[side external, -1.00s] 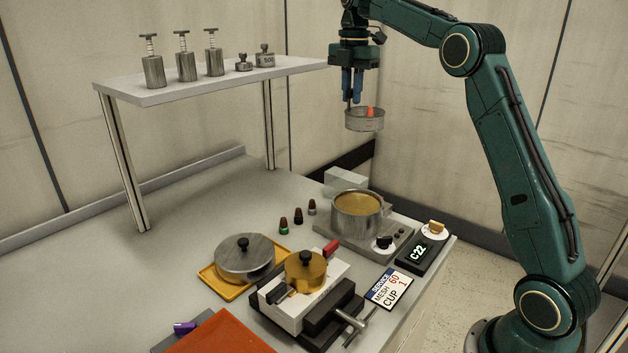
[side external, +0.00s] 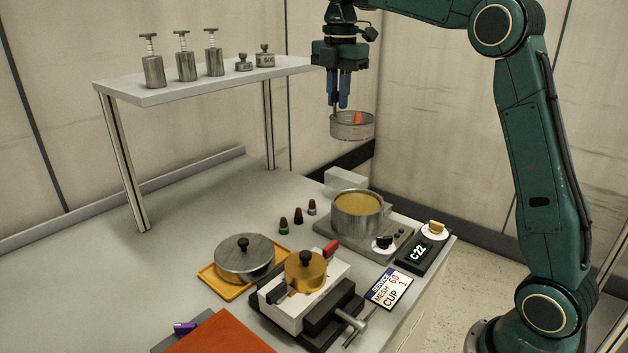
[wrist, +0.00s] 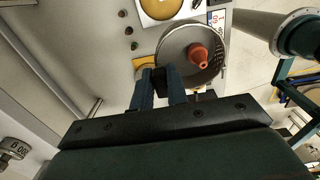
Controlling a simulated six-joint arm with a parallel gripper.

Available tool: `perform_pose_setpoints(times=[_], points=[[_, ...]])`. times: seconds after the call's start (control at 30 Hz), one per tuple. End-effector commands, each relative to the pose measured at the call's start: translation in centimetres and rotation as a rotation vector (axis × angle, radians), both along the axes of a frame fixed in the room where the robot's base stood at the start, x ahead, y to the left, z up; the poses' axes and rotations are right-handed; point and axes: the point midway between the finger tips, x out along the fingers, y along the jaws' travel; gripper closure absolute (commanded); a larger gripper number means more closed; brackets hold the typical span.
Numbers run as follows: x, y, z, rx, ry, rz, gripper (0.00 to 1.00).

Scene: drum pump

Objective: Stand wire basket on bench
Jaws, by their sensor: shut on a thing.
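The wire basket (side external: 352,127) is a shallow round grey mesh cup with an orange-red piece (side external: 358,118) inside it. It hangs in the air below my gripper (side external: 339,104), above the back right of the bench (side external: 180,215). My gripper's blue fingers are shut on the basket at its left side in the side view. In the wrist view the basket (wrist: 171,52) is just beyond the fingers (wrist: 161,82), and the orange-red cone-like piece (wrist: 199,56) shows inside. The exact grip spot is hard to see.
A pot of amber liquid (side external: 357,211) stands on a heater at the back right. A lidded pan (side external: 243,259) sits on a yellow tray, beside a vise (side external: 318,303) holding a brass part. A shelf (side external: 200,81) carries several weights. The left bench area is clear.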

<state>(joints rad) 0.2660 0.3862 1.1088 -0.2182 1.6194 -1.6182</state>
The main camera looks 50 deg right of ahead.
Motion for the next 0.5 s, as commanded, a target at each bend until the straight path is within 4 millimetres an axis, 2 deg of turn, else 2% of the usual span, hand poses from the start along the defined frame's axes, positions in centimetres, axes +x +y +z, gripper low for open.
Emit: perform_pose_setpoints(times=[0.1,0.33,0.5], points=[[-0.7,1.6,0.0,0.004,-0.006,0.003,1.0],[-1.8,3.9,-0.3,0.014,-0.014,0.003,1.0],[-1.7,3.9,-1.5,0.021,-0.011,0.001,1.0]])
